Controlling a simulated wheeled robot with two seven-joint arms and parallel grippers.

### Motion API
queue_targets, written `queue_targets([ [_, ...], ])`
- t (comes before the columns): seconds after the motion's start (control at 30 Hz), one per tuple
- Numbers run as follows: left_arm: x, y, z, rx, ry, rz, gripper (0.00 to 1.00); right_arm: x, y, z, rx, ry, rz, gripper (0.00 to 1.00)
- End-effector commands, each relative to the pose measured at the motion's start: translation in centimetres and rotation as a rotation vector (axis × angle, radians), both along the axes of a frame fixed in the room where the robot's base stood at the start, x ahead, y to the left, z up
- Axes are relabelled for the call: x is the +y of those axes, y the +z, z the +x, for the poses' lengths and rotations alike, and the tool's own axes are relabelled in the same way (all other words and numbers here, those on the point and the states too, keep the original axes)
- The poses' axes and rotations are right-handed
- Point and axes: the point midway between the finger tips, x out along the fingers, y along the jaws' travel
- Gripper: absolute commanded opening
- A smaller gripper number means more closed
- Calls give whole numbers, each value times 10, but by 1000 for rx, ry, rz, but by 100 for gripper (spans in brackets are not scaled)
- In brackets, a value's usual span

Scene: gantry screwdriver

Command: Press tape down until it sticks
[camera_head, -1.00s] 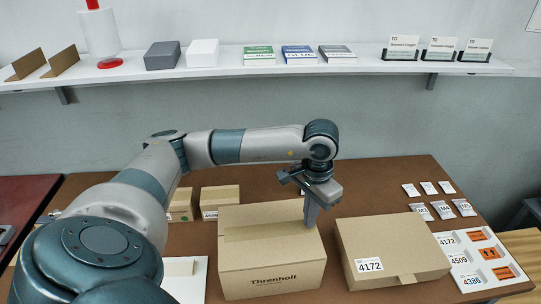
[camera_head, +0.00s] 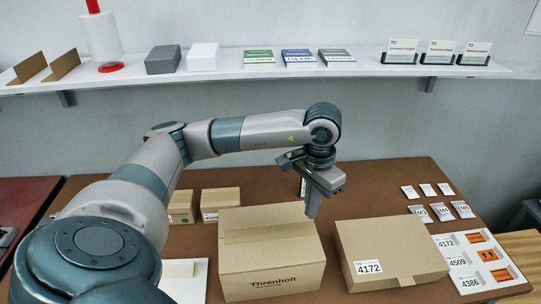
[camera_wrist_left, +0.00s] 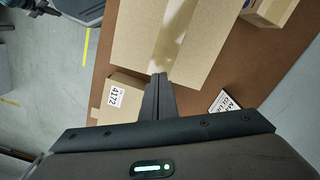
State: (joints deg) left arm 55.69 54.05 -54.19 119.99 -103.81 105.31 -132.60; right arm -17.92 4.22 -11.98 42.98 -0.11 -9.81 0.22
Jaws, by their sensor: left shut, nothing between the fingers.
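The cardboard box marked Threnholt (camera_head: 272,279) stands closed on the brown table. A tan tape strip (camera_head: 262,234) runs along its top from left to right. In the left wrist view the tape (camera_wrist_left: 172,40) is a paler, partly glossy band along the box top (camera_wrist_left: 128,50). My left gripper (camera_head: 312,214) is shut and empty, pointing down at the right end of the tape. Its fingertips also show in the left wrist view (camera_wrist_left: 158,78), in line with the tape. I cannot tell any contact with the box. My right gripper is not in view.
A flat carton labelled 4172 (camera_head: 392,250) sits close on the right. Beyond it are a white label board (camera_head: 463,257) and several small packets (camera_head: 442,211). Two small boxes (camera_head: 220,202) stand behind on the left. A wall shelf (camera_head: 240,72) runs above.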

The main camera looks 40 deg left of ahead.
Motion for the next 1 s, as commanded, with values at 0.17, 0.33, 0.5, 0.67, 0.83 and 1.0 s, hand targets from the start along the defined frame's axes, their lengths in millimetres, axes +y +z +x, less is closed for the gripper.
queue_targets([
  [0.17, 0, 16, 1, -2, 0, -1, 0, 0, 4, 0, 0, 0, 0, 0],
  [0.33, 0, 21, 0, 0, -1, 0, 0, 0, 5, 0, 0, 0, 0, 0],
  [0.5, 0, 21, 0, 0, -1, 0, 0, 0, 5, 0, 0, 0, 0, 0],
  [0.67, 0, 21, 0, 0, 0, 0, 0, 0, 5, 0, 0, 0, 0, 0],
  [0.83, 0, 21, 0, 0, 0, 0, 0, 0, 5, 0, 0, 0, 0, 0],
  [1.0, 0, 21, 0, 0, 0, 0, 0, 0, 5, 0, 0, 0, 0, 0],
])
